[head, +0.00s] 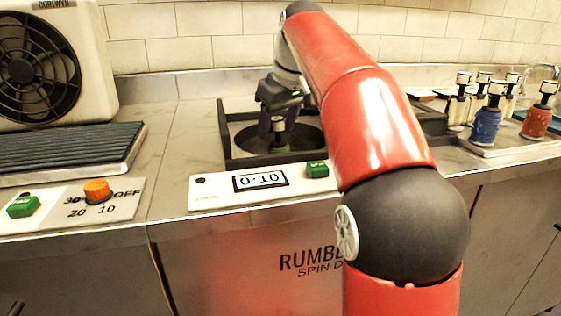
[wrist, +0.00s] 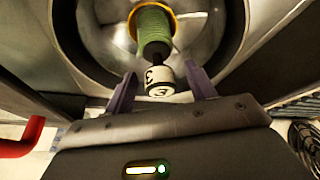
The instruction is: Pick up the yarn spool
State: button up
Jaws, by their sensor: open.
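The green yarn spool (head: 280,149) stands in the round dark basin of the spin unit (head: 228,140) in the head view. In the wrist view the spool (wrist: 154,27) has green yarn, a black neck and a white cap with dark digits, and an orange-yellow ring shows around its far end. My gripper (head: 278,121) is above the basin, pointing down. In the wrist view my gripper (wrist: 162,79) is open, with one purple finger on each side of the white cap. I cannot tell whether either finger touches the cap.
A panel with a 0:10 display (head: 259,181) and a green button (head: 317,169) is in front of the basin. A blue spool (head: 486,124) and a rust spool (head: 536,122) stand at right. A fan unit (head: 95,60) and an orange knob (head: 97,190) are at left.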

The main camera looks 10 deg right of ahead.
jog(key=shift+x, duration=1.2)
grip_shut()
